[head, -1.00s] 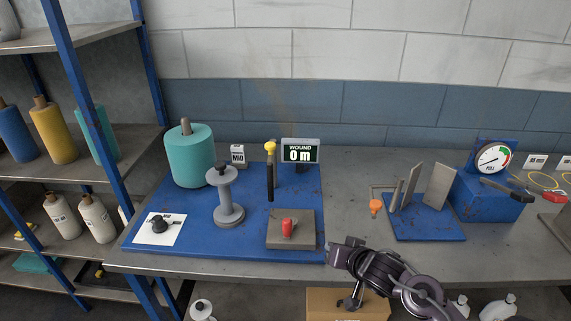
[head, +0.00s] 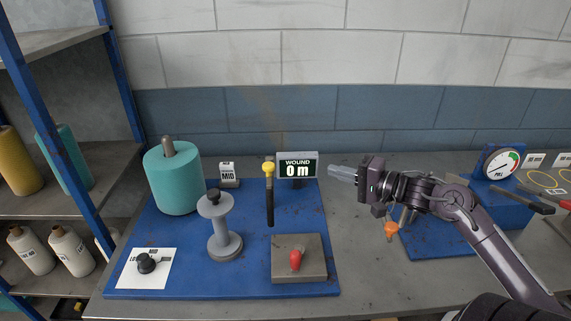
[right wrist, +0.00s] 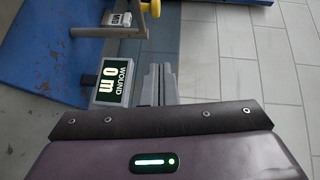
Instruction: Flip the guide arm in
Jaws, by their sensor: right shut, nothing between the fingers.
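The guide arm (head: 269,205) is a dark bar with a yellow knob (head: 268,168) at its top end. It stands on the blue board between the grey spool and the display. The yellow knob also shows at the top of the right wrist view (right wrist: 154,8). My right gripper (head: 342,173) is shut and empty, to the right of the guide arm and apart from it. Its fingers point left, just right of the display (head: 297,166) reading "WOUND 0 m". In the right wrist view the closed fingers (right wrist: 158,84) are beside the display. My left gripper is not in view.
The blue board (head: 190,285) holds a teal yarn cone (head: 173,178), a grey spool (head: 220,228), a black knob (head: 146,263) and a grey box with a red switch (head: 296,260). A gauge (head: 501,162) stands at right. A shelf rack is at left.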

